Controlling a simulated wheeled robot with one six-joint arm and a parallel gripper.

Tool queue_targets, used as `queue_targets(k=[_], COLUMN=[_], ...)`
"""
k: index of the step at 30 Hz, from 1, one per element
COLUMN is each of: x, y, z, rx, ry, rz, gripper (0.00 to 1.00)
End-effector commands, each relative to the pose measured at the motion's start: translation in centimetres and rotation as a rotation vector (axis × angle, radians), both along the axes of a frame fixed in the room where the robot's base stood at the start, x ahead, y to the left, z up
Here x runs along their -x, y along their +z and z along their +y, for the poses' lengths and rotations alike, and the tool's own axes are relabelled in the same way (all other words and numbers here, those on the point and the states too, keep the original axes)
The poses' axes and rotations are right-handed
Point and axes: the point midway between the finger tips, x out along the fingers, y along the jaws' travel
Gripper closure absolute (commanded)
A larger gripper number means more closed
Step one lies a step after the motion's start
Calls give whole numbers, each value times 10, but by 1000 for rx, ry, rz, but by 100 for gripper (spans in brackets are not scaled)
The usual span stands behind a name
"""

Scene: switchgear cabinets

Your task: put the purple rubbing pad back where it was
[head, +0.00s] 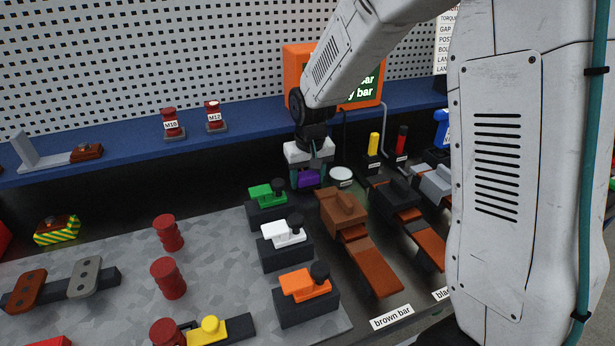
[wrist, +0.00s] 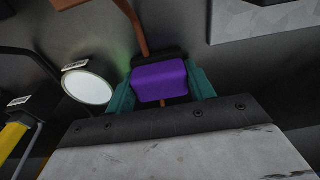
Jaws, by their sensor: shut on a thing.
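The purple rubbing pad (head: 309,178) is between the fingers of my gripper (head: 308,184), at the back of the bench. In the wrist view the purple pad (wrist: 160,82) sits squarely between the two teal fingers of my gripper (wrist: 161,90), which are shut on its sides. A dark shape shows just past the pad; I cannot tell whether the pad touches it. Green (head: 267,193), white (head: 284,232) and orange (head: 304,284) pads with black knobs rest on dark blocks in front of the gripper.
A white round disc (head: 341,174) lies close to the right of the gripper. The brown bar (head: 371,262) stands to the front right. Yellow (head: 374,145) and red (head: 401,140) cylinders stand farther right. A blue shelf (head: 120,146) and orange-framed screen (head: 294,67) are behind.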

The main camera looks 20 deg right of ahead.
Motion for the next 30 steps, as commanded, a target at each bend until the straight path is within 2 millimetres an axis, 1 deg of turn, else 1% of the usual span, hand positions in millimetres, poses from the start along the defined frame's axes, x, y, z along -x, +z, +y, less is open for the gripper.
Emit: queue_targets(k=[3, 4, 5, 6, 14, 17, 20, 30], x=[0, 0, 0, 0, 0, 0, 1, 10], y=[-3, -3, -3, -3, -2, 2, 14, 85], z=[0, 0, 0, 0, 0, 0, 0, 0], rx=[0, 0, 0, 0, 0, 0, 0, 0], ry=[0, 0, 0, 0, 0, 0, 0, 0], rz=[1, 0, 0, 0, 0, -1, -4, -5], gripper=[71, 44, 35, 24, 24, 24, 24, 24])
